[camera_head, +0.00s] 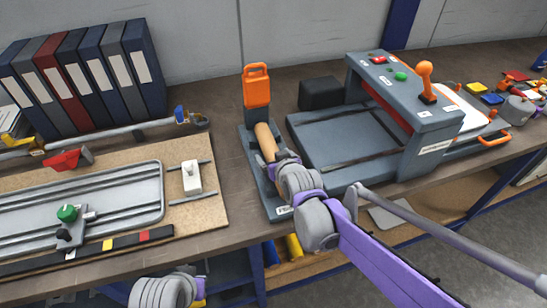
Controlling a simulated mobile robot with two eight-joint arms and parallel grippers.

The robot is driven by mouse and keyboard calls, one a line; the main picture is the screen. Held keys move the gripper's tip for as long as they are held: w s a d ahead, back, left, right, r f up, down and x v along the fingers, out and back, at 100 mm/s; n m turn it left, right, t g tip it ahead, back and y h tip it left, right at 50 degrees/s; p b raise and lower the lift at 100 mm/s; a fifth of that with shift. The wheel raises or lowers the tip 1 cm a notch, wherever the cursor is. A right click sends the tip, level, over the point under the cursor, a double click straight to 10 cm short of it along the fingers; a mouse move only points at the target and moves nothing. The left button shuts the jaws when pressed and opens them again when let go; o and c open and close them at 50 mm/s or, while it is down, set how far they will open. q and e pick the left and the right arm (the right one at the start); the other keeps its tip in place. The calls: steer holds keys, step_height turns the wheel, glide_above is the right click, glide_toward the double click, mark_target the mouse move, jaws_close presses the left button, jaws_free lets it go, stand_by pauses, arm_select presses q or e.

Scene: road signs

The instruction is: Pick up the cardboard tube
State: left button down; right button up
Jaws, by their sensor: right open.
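A tan cardboard tube (266,139) lies along a narrow grey stand with an orange upright at its back. Its near end is hidden by my right gripper (275,161), which is at that end. The right arm reaches in from the right with grey rounded joints and a purple link. The right gripper is open; its fingers are small here, and whether they touch the tube I cannot tell. Part of my left arm (165,291) shows at the bottom left edge, and its gripper is not visible.
The grey stand (254,170) sits on a brown bench (222,118). To its right is a grey machine (400,120) with buttons and an orange-knobbed lever. To its left is a board (207,206) with a metal frame and clamps. Binders (90,75) stand at the back left.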

steer(key=shift+c, duration=0.2)
steer(key=c, duration=1.4)
jaws_close()
steer(key=shift+r, duration=0.15)
